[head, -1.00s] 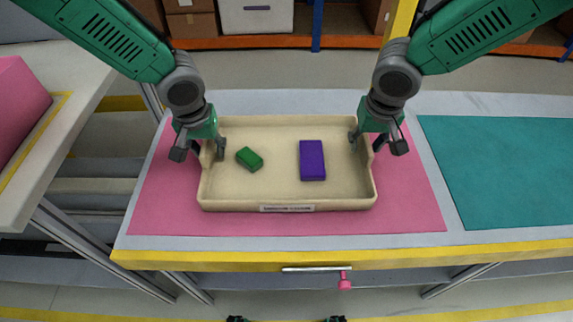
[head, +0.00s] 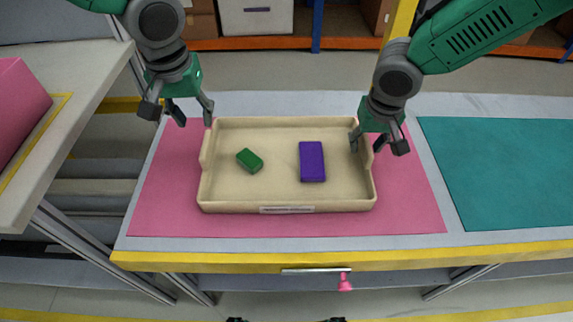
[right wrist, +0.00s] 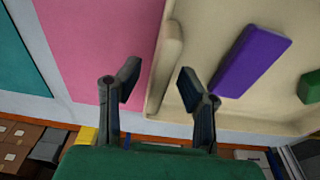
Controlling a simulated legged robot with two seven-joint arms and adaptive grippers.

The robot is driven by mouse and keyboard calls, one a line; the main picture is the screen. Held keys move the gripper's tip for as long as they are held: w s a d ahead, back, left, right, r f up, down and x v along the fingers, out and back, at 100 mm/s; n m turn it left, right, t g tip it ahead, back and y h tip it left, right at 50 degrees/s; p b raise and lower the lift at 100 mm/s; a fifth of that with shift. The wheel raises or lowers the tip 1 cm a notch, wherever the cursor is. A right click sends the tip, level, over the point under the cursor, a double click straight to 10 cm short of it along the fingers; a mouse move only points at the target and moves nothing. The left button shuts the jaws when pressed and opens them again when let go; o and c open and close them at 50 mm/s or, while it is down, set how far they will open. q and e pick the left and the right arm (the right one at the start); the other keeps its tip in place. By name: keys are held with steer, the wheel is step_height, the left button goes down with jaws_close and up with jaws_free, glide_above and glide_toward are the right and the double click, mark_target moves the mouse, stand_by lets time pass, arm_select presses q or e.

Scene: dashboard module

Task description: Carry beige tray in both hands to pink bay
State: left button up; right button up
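The beige tray (head: 290,205) rests on the pink bay (head: 410,205), with a green block (head: 249,160) and a purple block (head: 312,161) in it. The purple block also shows in the right wrist view (right wrist: 252,60). My left gripper (head: 180,112) is open and empty, above and behind the tray's back left corner, clear of its left wall. My right gripper (head: 377,146) is at the tray's right wall. In the right wrist view its fingers (right wrist: 160,88) are spread, one on each side of the raised wall, with gaps visible.
A teal mat (head: 500,170) lies on the bench to the right. A pale table (head: 60,120) with a pink box (head: 15,105) stands at the left. A yellow strip (head: 240,262) marks the bench's front edge. Shelving with boxes is behind.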

step_height(320, 180, up, 11)
steer(key=s, duration=0.1)
steer(key=shift+s+r, duration=0.2)
steer(key=shift+s, duration=0.1)
stand_by(0.4)
